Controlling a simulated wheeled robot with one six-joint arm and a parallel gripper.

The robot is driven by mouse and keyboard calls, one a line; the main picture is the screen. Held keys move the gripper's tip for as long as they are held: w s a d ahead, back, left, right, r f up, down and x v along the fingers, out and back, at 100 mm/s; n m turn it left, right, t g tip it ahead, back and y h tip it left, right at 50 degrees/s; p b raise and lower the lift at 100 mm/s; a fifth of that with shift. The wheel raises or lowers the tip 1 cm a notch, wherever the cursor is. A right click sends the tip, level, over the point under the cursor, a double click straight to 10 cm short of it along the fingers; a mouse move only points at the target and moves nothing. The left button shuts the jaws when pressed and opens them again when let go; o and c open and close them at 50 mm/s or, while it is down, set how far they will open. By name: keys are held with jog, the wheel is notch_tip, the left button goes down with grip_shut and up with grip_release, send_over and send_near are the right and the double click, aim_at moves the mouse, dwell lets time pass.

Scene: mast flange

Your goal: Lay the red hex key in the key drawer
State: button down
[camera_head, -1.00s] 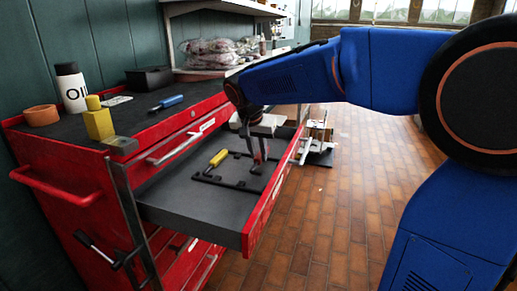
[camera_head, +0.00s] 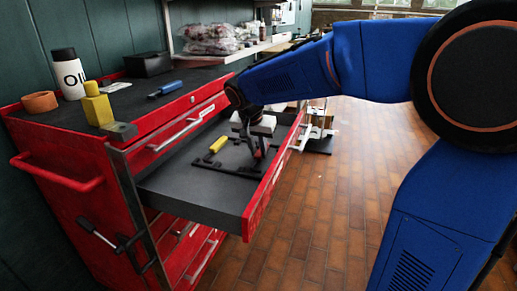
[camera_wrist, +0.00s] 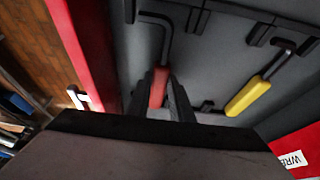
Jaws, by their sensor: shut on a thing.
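My gripper (camera_wrist: 160,98) is shut on the red hex key (camera_wrist: 158,86), its fingers on either side of the red handle. The key's dark bent shaft runs up from the handle in the wrist view. The open key drawer (camera_head: 190,187) is grey inside with red outer faces, and my gripper (camera_head: 255,146) is down inside it in the head view. Black holder bars (camera_head: 225,170) lie on its floor. I cannot tell whether the red key touches the floor or a holder.
A yellow hex key (camera_head: 218,144) lies in the drawer and also shows in the wrist view (camera_wrist: 247,96). The red drawer wall (camera_wrist: 82,50) is close at left there.

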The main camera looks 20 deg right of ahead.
jog(key=c, duration=1.5)
grip_release()
jog(key=shift+r, duration=0.1)
jog(key=v, duration=1.7)
jog(key=shift+r, duration=0.15)
jog(key=s+d+f+n+y, duration=0.1)
jog(key=s+d+f+n, duration=0.1)
jog(key=s+f, duration=0.5)
jog(key=s+d+f+n+y, duration=0.1)
jog(key=s+d+f, duration=0.4)
jog(key=s, duration=0.6)
jog(key=s+d+f+n+t, duration=0.1)
jog(key=s+d+f+n, duration=0.3)
jog(key=s+f, duration=0.5)
jog(key=shift+s+y, duration=0.4)
